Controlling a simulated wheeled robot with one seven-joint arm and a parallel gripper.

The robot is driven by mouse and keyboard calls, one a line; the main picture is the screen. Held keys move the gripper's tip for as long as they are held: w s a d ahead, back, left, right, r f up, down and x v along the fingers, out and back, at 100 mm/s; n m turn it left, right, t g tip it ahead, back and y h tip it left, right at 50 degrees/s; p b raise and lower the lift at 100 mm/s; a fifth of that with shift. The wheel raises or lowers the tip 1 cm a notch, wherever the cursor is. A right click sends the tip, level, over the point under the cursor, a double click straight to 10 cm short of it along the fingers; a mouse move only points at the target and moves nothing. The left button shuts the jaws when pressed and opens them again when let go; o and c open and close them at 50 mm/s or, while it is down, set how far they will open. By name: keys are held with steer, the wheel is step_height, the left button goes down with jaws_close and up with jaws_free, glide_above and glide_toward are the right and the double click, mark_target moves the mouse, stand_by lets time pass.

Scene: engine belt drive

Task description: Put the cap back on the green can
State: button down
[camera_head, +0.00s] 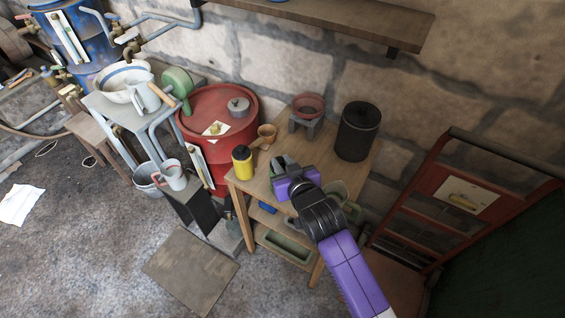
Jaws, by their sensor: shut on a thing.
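My gripper (284,164) is over the wooden table, with its purple body above the front right part. It is shut on a small greyish-green thing, mostly hidden between the fingers; I cannot tell if it is the cap. A green rounded object (176,82) stands at the back left by the red drum; I cannot tell if it is the green can. A yellow can (242,167) with a dark top stands upright at the table's left edge, left of my gripper and apart from it.
The wooden table (252,187) also holds a small brown cup (267,132), a red bowl on a stand (308,107) and a tall black cylinder (358,131). The red drum (221,100) stands behind left. A shelf (330,22) overhangs the back. A red frame (414,215) stands right.

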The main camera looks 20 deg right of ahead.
steer(key=shift+f+b, duration=0.45)
steer(key=shift+f, duration=0.2)
steer(key=c, duration=1.2)
jaws_free()
steer(key=v, duration=0.7)
steer(key=shift+s+r, duration=0.15)
steer(key=shift+s, duration=0.25)
